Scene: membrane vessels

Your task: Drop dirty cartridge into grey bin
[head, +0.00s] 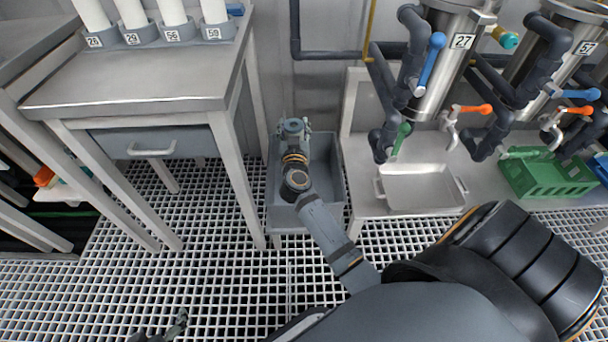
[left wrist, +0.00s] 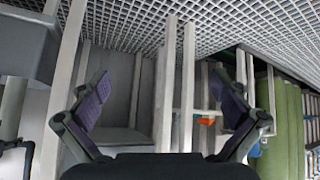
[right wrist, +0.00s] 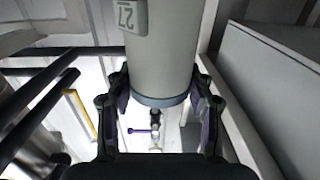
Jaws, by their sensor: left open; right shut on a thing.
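In the right wrist view my right gripper (right wrist: 163,110) is shut on the dirty cartridge (right wrist: 160,62), a pale grey tube with a darker end band and a label reading 27. The cartridge is hidden in the head view, so its height over the bin cannot be told. My left gripper (head: 165,333) is low at the bottom left; its fingers (left wrist: 165,110) are open and empty.
White cartridges stand in numbered grey holders (head: 182,32) on the left table (head: 130,85). Right of the bin, vessel 27 (head: 440,75) stands over a metal tray (head: 420,188), with valves and pipes around it. A green crate (head: 545,178) is further right.

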